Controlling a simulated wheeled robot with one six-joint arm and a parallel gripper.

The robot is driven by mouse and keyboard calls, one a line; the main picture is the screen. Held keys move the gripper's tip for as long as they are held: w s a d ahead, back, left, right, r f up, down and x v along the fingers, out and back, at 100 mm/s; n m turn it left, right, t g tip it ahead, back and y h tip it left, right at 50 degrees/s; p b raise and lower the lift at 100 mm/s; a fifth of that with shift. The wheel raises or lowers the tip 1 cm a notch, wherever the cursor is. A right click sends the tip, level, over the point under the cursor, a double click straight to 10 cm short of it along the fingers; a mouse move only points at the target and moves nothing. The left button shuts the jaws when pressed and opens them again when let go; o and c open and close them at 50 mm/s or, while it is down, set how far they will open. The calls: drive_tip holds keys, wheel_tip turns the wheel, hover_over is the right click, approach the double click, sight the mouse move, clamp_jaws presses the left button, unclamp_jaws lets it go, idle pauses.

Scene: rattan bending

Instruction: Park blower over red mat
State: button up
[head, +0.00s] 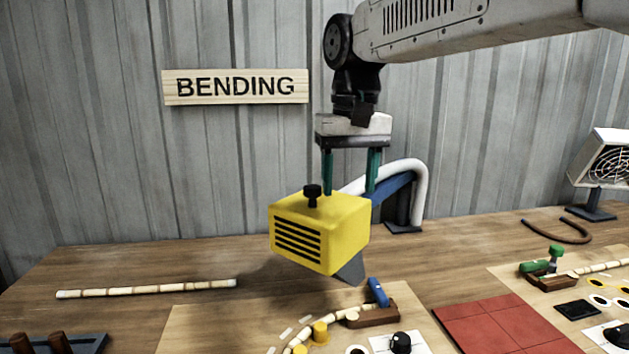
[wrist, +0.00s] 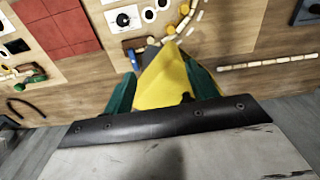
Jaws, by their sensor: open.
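The blower (head: 318,232) is a yellow box with black slots, a black knob on top and a grey nozzle pointing down. It hangs from a blue arm (head: 393,190) with a white hose, above the near board with the curved cane. The red mat (head: 500,325) lies to the right of it, and the blower is not over it. My gripper (head: 349,188) is open at the blower's top, its green fingers apart. In the wrist view the yellow blower (wrist: 163,82) shows between the fingers (wrist: 162,88); contact cannot be told. The red mat (wrist: 55,28) is at the upper left there.
A curved cane with yellow pegs and a blue clamp (head: 378,292) sits below the blower. A black dial (head: 400,343) is beside it. A straight cane (head: 147,289) lies left. A green clamp (head: 548,262) and a fan (head: 605,165) stand right.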

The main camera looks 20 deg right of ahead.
wheel_tip(320, 180, up, 3)
drive_tip(key=m, duration=0.1)
hover_over(312, 186)
drive_tip(key=shift+s+r, duration=0.15)
drive_tip(key=shift+s, duration=0.05)
drive_tip(key=shift+w+f, duration=0.1)
drive_tip(key=shift+f, duration=3.75)
